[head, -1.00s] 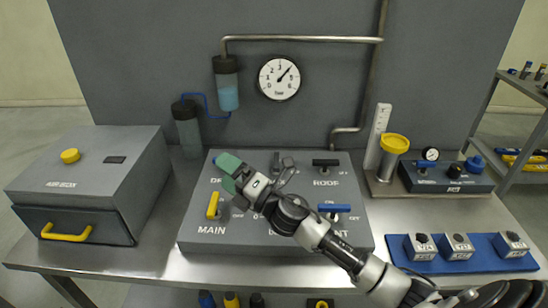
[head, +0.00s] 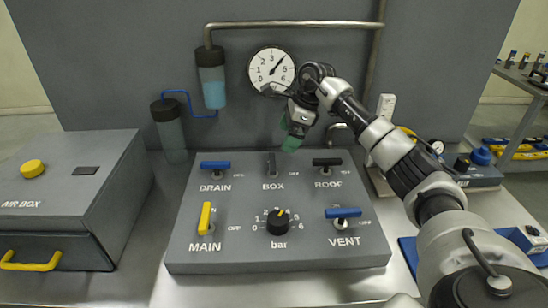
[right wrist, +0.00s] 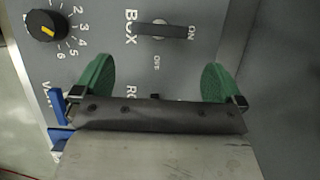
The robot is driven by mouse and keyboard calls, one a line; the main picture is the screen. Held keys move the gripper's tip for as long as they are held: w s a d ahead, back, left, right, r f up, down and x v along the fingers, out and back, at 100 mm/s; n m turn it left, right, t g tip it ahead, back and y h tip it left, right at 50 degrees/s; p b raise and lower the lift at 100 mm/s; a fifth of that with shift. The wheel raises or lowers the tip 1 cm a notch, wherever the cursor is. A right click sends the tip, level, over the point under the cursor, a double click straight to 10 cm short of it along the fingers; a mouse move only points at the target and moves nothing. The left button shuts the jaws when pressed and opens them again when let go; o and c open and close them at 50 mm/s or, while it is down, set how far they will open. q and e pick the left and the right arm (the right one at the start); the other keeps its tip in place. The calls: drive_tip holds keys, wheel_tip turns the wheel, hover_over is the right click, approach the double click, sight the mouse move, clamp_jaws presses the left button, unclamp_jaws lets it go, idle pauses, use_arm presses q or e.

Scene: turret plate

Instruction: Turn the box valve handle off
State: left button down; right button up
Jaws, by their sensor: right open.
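The box valve handle (head: 271,163) is a dark grey lever at the back middle of the grey turret plate (head: 180,262), above the word BOX. It points away toward the back. In the right wrist view the handle (right wrist: 160,31) points at the ON mark, with OFF to its side. My right gripper (head: 293,143) has green fingertips and hangs above the back edge of the plate, near the box handle. In the right wrist view my right gripper (right wrist: 160,85) is open and empty, and the handle shows beyond the gap between its fingers, apart from them. My left gripper is not in view.
Blue drain (head: 215,165) and dark roof (head: 327,161) handles flank the box handle. In front are the yellow main handle (head: 205,218), a black bar knob (head: 278,222) and a blue vent handle (head: 343,212). A gauge (head: 271,68) and pipe are on the wall behind.

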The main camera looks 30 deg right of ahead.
sight(274, 161)
drive_tip(key=p+x, duration=0.1)
drive_tip(key=x, duration=0.8)
drive_tip(key=shift+p, duration=0.35)
drive_tip(key=shift+c, duration=0.8)
drive_tip(key=c, duration=0.5)
